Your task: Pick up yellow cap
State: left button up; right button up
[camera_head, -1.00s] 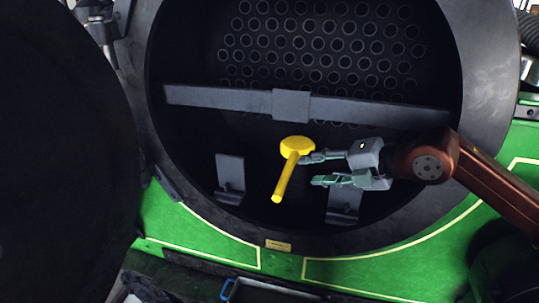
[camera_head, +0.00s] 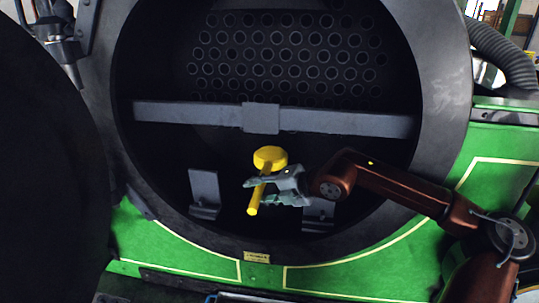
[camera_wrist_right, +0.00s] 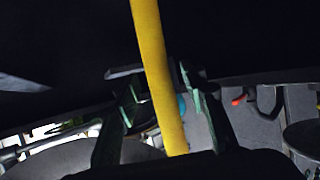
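The yellow cap (camera_head: 270,157) has a round, flat head with a long yellow rod running down from it. It is inside the round dark chamber, below the grey crossbar. My right gripper (camera_head: 256,192) reaches in from the right at the rod, just below the head. In the right wrist view the rod (camera_wrist_right: 153,70) runs between the two fingers (camera_wrist_right: 163,98), with gaps on both sides, so the gripper looks open. What holds the cap up is not clear. My left gripper is not in view.
A grey crossbar (camera_head: 355,122) spans the chamber above the cap. Two grey brackets stand low inside, one at left (camera_head: 204,192) and one at right (camera_head: 319,212). A dark round door (camera_head: 45,170) fills the left. The chamber's thick rim (camera_head: 440,75) surrounds the opening.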

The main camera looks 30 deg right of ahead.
jog(key=shift+c, duration=0.2)
jog(key=c, duration=0.5)
grip_shut()
